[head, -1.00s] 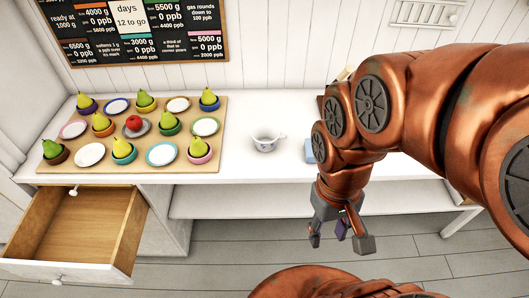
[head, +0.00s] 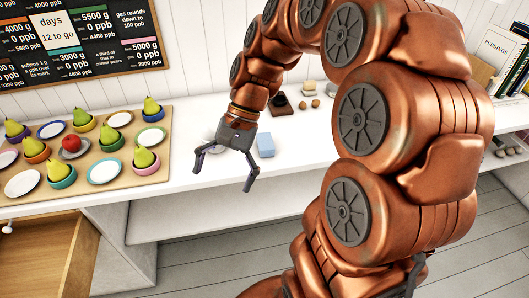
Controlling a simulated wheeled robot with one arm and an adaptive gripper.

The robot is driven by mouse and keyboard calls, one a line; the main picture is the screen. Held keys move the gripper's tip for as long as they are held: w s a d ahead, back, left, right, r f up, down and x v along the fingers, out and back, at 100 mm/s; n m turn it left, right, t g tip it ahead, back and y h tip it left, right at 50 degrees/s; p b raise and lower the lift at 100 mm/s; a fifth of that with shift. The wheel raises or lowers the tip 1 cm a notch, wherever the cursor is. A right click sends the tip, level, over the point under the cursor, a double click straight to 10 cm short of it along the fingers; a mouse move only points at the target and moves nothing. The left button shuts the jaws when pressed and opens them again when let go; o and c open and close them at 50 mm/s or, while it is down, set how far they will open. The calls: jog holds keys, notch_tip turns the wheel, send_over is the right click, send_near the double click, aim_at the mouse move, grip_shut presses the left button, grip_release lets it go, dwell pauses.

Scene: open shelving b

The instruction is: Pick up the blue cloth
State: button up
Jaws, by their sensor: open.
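The blue cloth (head: 265,146) shows in the head view as a small, light blue, folded block.
A wooden board (head: 160,160) at left holds pears in bowls, plates and a red apple (head: 71,143). A white cup (head: 214,148) is mostly hidden behind my gripper. A dark tray (head: 281,105) stands behind the cloth. Books (head: 495,55) stand at far right. An open drawer (head: 45,255) juts out lower left.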

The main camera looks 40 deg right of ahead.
jog(key=w+d+f+m+t+y+b, duration=0.2)
jog(key=w+d+f+m+y+b, duration=0.15)
jog(key=w+d, duration=0.3)
jog(key=m+t+y+b, duration=0.2)
jog(key=m+t+b, duration=0.1)
jog(key=m, duration=0.3)
send_over(271, 140)
jog(key=s+a, duration=0.3)
jog(key=a, duration=0.4)
jog(key=f, duration=0.3)
jog(key=shift+w+d+f, duration=0.2)
jog(key=shift+d, duration=0.05)
jog(key=d+f+m+t+b, duration=0.1)
jog(key=d, duration=0.2)
jog(key=d+f+m+t, duration=0.1)
jog(key=d+f+m, duration=0.1)
jog(key=d, duration=0.2)
jog(key=d+f+m+t+b, duration=0.1)
jog(key=d, duration=0.3)
jog(key=shift+w+d+f+m+b, duration=0.15)
jog(key=shift+w+m+b, duration=0.1)
jog(key=shift+m+b, duration=0.1)
jog(key=shift+b+x, duration=0.35)
jog(key=shift+x, duration=3.45)
jog(key=c, duration=0.9)
jog(key=shift+r, duration=0.25)
